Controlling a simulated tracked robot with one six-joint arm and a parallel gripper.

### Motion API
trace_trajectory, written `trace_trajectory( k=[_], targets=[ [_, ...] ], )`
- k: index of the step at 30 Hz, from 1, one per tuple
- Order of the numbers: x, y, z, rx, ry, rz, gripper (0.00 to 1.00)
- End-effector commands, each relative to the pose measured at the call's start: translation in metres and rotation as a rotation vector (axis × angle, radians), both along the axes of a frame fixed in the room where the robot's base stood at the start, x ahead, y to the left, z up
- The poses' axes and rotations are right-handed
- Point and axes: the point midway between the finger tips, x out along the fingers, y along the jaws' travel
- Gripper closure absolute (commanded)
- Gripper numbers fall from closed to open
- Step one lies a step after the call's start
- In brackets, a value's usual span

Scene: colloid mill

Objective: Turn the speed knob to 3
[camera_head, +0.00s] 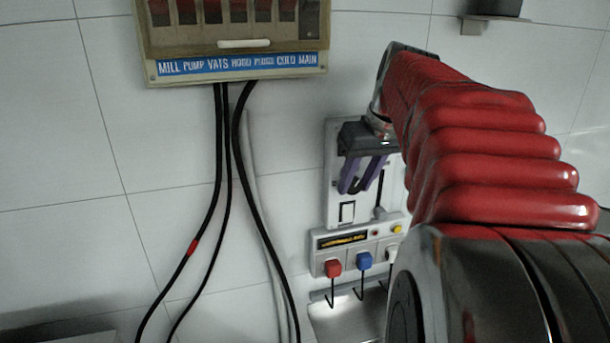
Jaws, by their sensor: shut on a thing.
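My gripper (358,186), with a dark body and two purple fingers, is in front of a white wall panel (333,205). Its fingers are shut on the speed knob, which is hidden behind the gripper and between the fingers. The knob's scale and pointer do not show, so I cannot tell its setting. A black-framed rocker switch (347,212) sits on the panel just below the fingers. My red-sleeved arm comes in from the right.
Below is a unit with a dark display (342,241) and red (333,268), blue (364,261) and white plugs or taps. A breaker box (238,68) hangs upper left, with black cables (219,150) running down. A dark shelf item (493,8) is upper right. Tiled wall between is clear.

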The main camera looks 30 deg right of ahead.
Motion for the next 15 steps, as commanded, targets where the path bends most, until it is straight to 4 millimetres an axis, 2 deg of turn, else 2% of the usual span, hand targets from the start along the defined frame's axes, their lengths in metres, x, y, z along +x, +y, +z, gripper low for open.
trace_trajectory(
  k=[5,15],
  targets=[
    [0.0,0.0003,0.0001,0.001,0.0,0.0,0.9],
    [-0.0003,-0.0013,-0.0003,0.033,-0.01,-0.002,0.9]
  ],
)
